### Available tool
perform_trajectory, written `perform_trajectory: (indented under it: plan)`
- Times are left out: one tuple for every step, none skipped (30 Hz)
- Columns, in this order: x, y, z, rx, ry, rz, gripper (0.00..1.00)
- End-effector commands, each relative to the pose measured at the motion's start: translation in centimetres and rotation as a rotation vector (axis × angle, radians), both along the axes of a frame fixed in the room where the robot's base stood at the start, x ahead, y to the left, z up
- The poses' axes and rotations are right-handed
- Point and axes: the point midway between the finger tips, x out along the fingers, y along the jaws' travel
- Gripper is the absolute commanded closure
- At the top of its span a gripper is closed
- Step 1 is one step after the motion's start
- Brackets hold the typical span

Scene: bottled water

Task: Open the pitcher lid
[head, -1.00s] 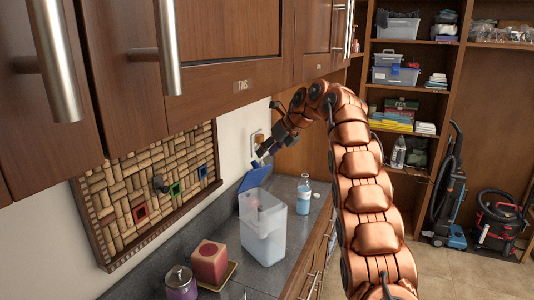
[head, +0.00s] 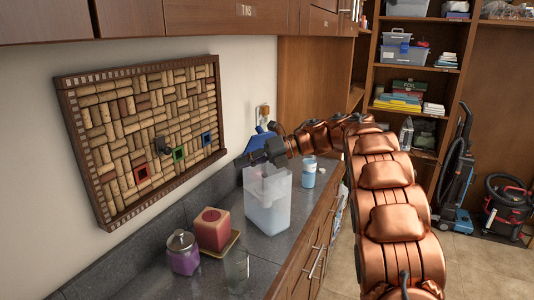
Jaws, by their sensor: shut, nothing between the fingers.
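The pitcher (head: 267,208) is a translucent whitish container standing on the grey counter. Its blue lid (head: 259,139) shows at the far left side of the pitcher's top, tilted up and partly hidden behind my gripper. The pitcher's top looks uncovered at the front. My dark gripper (head: 246,158) is shut and empty. It is over the far rim of the pitcher, in front of the lid. Whether it touches the lid or rim cannot be told.
A bottle with blue liquid (head: 309,174) stands behind the pitcher at right. A red candle (head: 211,230), a purple jar (head: 183,254) and a clear glass (head: 236,265) stand in front. A cork board (head: 150,135) hangs on the wall. Cabinets (head: 220,18) hang above.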

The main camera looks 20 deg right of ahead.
Motion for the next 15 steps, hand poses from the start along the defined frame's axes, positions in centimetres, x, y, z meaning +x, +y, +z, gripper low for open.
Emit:
perform_trajectory:
  plan:
    - [-0.4,0.3,-0.6,0.055,0.009,-0.011,1.0]
    - [-0.6,0.4,-0.6,0.089,0.013,-0.017,1.0]
    - [-0.8,0.5,-0.6,0.132,0.014,-0.027,1.0]
    - [-0.9,0.6,-0.6,0.165,0.018,-0.037,1.0]
    - [-1.0,0.6,-0.6,0.2,0.02,-0.047,1.0]
    - [-1.1,0.6,-0.6,0.241,0.02,-0.061,1.0]
    - [-1.2,0.5,-0.7,0.274,0.022,-0.074,1.0]
    - [-1.3,0.4,-0.6,0.306,0.022,-0.088,1.0]
    - [-1.4,0.2,-0.6,0.346,0.019,-0.107,1.0]
    - [-1.4,-0.1,-0.6,0.377,0.018,-0.125,1.0]
    - [-1.5,-0.3,-0.6,0.408,0.016,-0.142,1.0]
    - [-1.5,-0.8,-0.7,0.447,0.013,-0.167,1.0]
    - [-1.5,-1.1,-0.8,0.478,0.011,-0.188,1.0]
    - [-1.5,-1.5,-0.9,0.508,0.009,-0.209,1.0]
    - [-1.5,-2.1,-1.1,0.543,0.003,-0.238,1.0]
